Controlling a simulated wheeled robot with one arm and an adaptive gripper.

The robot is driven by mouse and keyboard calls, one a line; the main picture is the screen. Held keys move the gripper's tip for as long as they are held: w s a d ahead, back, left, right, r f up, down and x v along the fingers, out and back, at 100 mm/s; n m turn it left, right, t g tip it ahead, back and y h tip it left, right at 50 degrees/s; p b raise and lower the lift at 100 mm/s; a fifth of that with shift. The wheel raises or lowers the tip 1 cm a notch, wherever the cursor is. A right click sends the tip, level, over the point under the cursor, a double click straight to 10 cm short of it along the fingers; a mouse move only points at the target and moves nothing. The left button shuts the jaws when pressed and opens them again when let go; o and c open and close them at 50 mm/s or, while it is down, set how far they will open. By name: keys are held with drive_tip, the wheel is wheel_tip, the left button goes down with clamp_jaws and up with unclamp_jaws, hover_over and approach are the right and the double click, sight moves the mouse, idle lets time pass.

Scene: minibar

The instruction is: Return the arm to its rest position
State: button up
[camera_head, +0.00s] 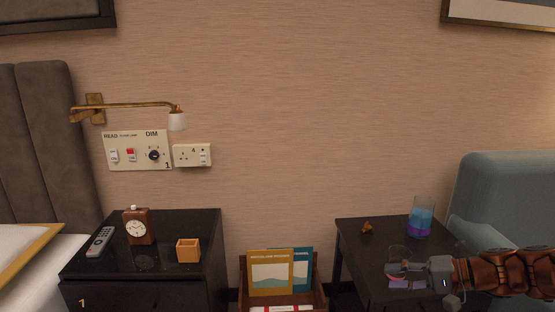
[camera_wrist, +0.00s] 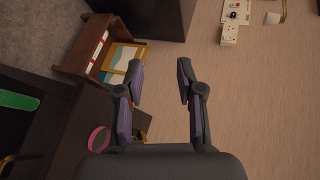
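My arm reaches in from the right edge of the head view. My gripper (camera_head: 399,270) is over the dark side table (camera_head: 352,228) at the right, in front of the glass of blue and purple liquid. In the wrist view my gripper (camera_wrist: 160,72) has its two fingers spread apart, with nothing between them. Bare wall shows through the gap. The gripper is open and empty.
A blue armchair (camera_head: 500,185) is behind my arm. A magazine rack (camera_head: 318,290) is between the tables. The left nightstand (camera_head: 185,225) holds a clock (camera_head: 139,228), remote (camera_head: 100,241) and orange box (camera_head: 188,251).

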drive_tip(key=s+a+r+n+g+h+p, duration=0.2)
drive_tip(key=s+a+r+n+g+p, duration=0.15)
drive_tip(key=s+a+r+p, duration=0.4)
drive_tip(key=s+a+r+n+g+h+p, duration=0.2)
drive_tip(key=s+a+r+g+p, duration=0.25)
drive_tip(key=a+r, duration=0.5)
drive_tip(key=s+d+r+h+p, duration=0.1)
drive_tip(key=s+r+h+p, duration=0.2)
drive_tip(key=s+r+p, duration=0.2)
drive_tip(key=s+d+r+h+p, duration=0.1)
drive_tip(key=s+r+h+p, duration=0.3)
drive_tip(key=s+p, duration=0.6)
drive_tip(key=s+n, duration=0.1)
drive_tip(key=s, duration=0.2)
drive_tip(key=shift+r+g+h, duration=0.3)
drive_tip(key=shift+r+g, duration=0.05)
drive_tip(key=shift+g, duration=0.05)
